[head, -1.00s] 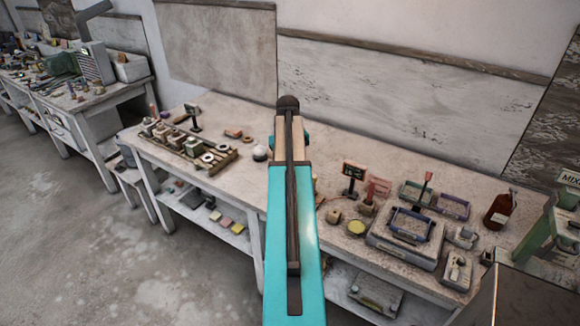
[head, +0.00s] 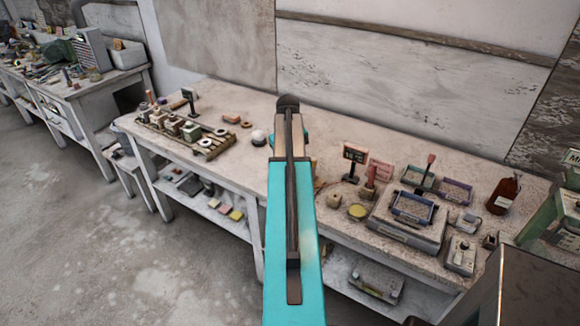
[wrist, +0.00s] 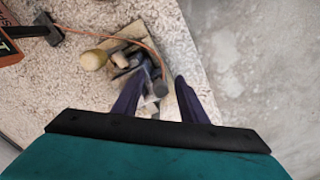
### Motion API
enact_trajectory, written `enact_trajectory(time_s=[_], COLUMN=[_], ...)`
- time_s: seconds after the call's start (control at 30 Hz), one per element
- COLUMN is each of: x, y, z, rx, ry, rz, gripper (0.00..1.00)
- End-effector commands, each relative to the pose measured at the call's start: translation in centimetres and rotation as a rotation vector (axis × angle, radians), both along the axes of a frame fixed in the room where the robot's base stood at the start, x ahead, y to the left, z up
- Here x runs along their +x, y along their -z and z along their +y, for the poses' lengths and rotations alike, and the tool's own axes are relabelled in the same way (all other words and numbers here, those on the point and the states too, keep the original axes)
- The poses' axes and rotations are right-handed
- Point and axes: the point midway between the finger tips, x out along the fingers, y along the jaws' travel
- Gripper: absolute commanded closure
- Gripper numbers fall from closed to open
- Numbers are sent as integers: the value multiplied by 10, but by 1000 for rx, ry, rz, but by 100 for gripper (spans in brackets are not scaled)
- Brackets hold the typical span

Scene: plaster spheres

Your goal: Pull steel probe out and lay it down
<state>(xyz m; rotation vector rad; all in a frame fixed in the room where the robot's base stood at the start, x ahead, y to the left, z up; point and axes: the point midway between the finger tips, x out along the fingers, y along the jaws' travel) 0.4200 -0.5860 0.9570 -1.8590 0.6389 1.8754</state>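I cannot make out the steel probe for certain. In the wrist view an orange cable (wrist: 138,42) runs to a dark rounded end (wrist: 160,88), beside a cluster of grey block-like pieces (wrist: 125,62) on the speckled bench. A pale cylinder (wrist: 93,60) stands just left of the cluster. My gripper (wrist: 158,92) is open, with its two dark purple fingers spread on either side of the lower part of the cluster; nothing is seen held. In the head view my turquoise arm hides this part of the bench.
A display (head: 355,156) stands on the bench, with a pink sign (head: 378,172) and a grey scale-like device (head: 407,228) to its right. A brown bottle (head: 503,192) is farther right. Bare bench shows behind my arm.

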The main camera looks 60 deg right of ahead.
Motion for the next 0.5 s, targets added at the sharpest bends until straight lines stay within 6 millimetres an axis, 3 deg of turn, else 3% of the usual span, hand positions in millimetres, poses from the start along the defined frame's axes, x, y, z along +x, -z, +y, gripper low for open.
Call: enact_trajectory(time_s=[0.07,0.3,0.33,0.37,0.43,0.5], x=[0,0,0,0,0,0], y=[0,0,0,0,0,0], z=[0,0,0,0,0,0], rx=[0,0,0,0,0,0], ry=[0,0,0,0,0,0], rz=[0,0,0,0,0,0], gripper=[63,100,100,88,100,100])
